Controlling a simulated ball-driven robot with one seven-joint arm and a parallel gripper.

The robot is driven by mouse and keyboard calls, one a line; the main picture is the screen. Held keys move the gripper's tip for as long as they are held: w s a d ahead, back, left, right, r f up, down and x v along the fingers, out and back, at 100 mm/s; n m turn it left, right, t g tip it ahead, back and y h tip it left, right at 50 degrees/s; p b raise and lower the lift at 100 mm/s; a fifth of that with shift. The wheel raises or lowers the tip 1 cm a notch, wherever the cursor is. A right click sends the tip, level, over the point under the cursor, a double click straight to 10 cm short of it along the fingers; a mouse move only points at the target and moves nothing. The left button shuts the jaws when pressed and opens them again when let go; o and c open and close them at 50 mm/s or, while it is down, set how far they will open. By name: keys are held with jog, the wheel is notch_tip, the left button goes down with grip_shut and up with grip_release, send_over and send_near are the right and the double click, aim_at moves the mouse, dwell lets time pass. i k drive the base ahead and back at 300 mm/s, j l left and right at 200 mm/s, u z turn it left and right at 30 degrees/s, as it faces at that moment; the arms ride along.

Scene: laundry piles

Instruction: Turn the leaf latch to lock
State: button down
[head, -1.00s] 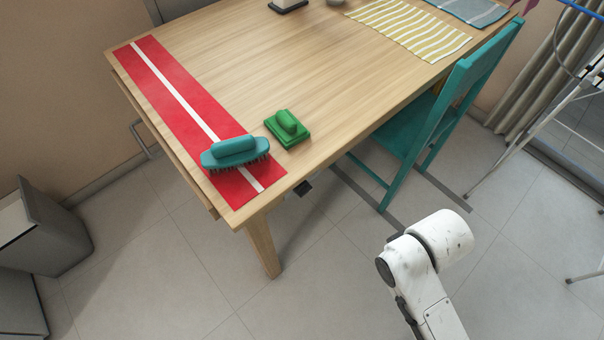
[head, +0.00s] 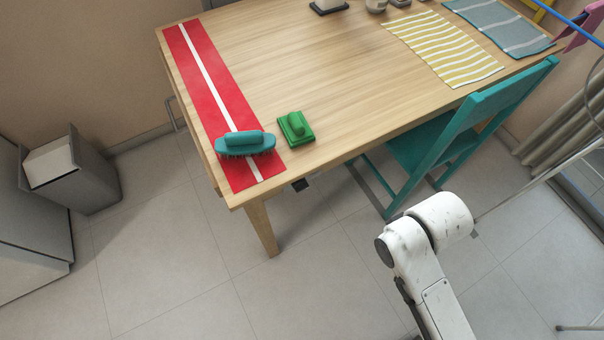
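The wooden table (head: 300,57) stands in the upper middle of the head view, with a near leg (head: 261,229) below its corner. A small dark fitting (head: 300,185) shows beneath the table's near edge; I cannot tell whether it is the leaf latch or how it is turned. A metal loop-shaped bar (head: 173,115) sticks out at the table's left side. My white arm is at the lower right, apart from the table. My gripper is out of view.
A teal chair (head: 482,112) stands at the table's right side. A grey bin (head: 88,180) is at left. Tiled floor (head: 180,270) in front is clear.

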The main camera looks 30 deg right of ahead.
aim_at(301, 184)
jog(key=i+j, duration=0.2)
jog(key=j, duration=0.15)
jog(key=i+j, duration=0.2)
jog(key=j, duration=0.15)
jog(key=i+j, duration=0.2)
jog(key=j, duration=0.2)
jog(key=k+z, duration=0.25)
jog(key=k+l+z, duration=0.25)
jog(key=j, duration=0.1)
